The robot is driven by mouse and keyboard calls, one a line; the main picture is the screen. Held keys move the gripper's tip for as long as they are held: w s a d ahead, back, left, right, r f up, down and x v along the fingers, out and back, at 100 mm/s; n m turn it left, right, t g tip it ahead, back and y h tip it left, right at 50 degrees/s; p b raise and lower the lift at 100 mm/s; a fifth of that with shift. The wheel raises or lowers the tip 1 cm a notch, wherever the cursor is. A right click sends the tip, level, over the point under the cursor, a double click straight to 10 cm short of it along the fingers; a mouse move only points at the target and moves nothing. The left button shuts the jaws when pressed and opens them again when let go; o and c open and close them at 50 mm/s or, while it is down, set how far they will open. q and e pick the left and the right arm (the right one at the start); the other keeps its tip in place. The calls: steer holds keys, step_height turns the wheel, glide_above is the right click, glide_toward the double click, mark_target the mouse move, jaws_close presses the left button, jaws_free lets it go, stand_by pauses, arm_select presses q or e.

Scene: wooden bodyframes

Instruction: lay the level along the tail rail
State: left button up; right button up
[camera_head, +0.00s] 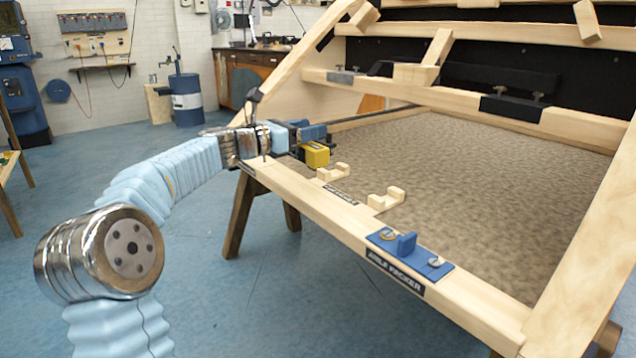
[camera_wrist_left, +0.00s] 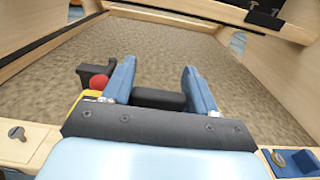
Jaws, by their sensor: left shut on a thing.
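My left gripper (camera_head: 312,133) reaches over the near wooden rail (camera_head: 300,190) at its left end. In the left wrist view its two blue fingers (camera_wrist_left: 158,75) are closed on a dark block (camera_wrist_left: 158,99), of which only a short part shows. A yellow block (camera_head: 316,155) with dark parts sits just below the fingers in the head view. In the wrist view a red knob (camera_wrist_left: 98,82) shows beside the yellow part, left of the fingers. I cannot tell which piece is the level, or whether the dark and yellow pieces are joined. My right gripper is not in view.
Two small wooden cradles (camera_head: 386,200) stand empty along the near rail. The brown floor panel (camera_head: 460,170) is clear. Black pieces (camera_head: 511,108) sit on the far rail.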

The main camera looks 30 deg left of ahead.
mark_target(315, 148)
arm_select(q)
steer(key=d+f, duration=0.1)
steer(key=f+b, duration=0.1)
steer(key=d+f, duration=0.1)
steer(key=shift+s+d+f, duration=0.3)
steer(key=shift+s+f, duration=0.1)
steer(key=f+b, duration=0.1)
steer(key=d+f+b, duration=0.1)
steer(key=f, duration=0.1)
steer(key=shift+s+f, duration=0.15)
steer(key=shift+f, duration=0.05)
steer(key=shift+a+f, duration=0.1)
steer(key=shift+f, duration=0.2)
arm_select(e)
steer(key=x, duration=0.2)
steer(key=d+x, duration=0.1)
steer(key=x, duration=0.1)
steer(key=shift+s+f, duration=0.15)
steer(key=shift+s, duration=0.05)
arm_select(q)
steer(key=shift+f, duration=0.1)
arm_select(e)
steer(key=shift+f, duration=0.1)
arm_select(q)
steer(key=o, duration=1.3)
